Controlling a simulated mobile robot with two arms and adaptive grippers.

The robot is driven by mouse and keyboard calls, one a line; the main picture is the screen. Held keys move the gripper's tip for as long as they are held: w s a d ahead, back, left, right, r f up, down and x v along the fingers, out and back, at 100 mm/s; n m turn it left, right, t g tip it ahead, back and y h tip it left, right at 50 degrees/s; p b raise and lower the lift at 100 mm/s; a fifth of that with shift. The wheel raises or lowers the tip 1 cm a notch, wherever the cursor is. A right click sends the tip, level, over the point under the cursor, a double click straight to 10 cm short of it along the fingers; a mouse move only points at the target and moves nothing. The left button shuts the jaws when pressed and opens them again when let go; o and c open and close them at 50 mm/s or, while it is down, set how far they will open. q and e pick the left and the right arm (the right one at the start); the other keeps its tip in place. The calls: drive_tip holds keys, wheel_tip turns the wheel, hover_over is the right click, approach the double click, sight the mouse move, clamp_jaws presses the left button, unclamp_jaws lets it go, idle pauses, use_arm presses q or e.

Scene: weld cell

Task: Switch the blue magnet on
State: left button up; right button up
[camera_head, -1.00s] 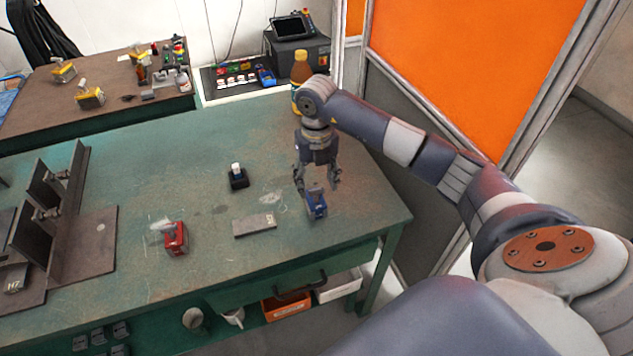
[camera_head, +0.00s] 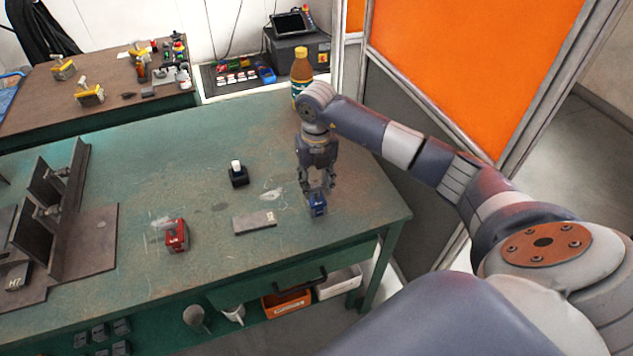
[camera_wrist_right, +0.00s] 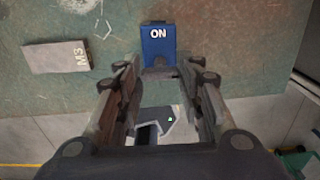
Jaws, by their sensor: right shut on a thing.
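The blue magnet (camera_head: 318,208) stands on the green workbench near its right front edge. In the right wrist view the blue magnet (camera_wrist_right: 158,40) shows the word ON on its face, with a dark grey part at its near end. My right gripper (camera_head: 317,190) points down at the magnet. In the wrist view my right gripper (camera_wrist_right: 160,70) has its fingers closed in around that near end, and the fingertips partly hide the contact. My left gripper is not in view.
A grey plate marked M3 (camera_head: 255,222) lies left of the magnet. A red magnet (camera_head: 177,236) and a black block with a white top (camera_head: 238,173) stand farther left. A bottle (camera_head: 301,72) stands behind my arm. Steel angle fixtures (camera_head: 70,200) fill the bench's left side.

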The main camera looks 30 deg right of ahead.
drive_tip(key=n+b, duration=0.2)
drive_tip(key=n, duration=0.1)
drive_tip(key=shift+f+n+b, duration=0.15)
drive_tip(key=shift+n+b, duration=0.25)
drive_tip(key=n+b, duration=0.3)
drive_tip(key=n, duration=0.2)
drive_tip(key=n+b, duration=0.2)
drive_tip(key=n, duration=0.2)
drive_tip(key=shift+n+b, duration=0.35)
drive_tip(key=shift+n, duration=0.05)
drive_tip(key=shift+n+b, duration=0.85)
drive_tip(key=shift+n, duration=1.15)
drive_tip(key=shift+r, duration=0.2)
drive_tip(key=o, duration=1.1)
drive_tip(key=shift+c, duration=0.2)
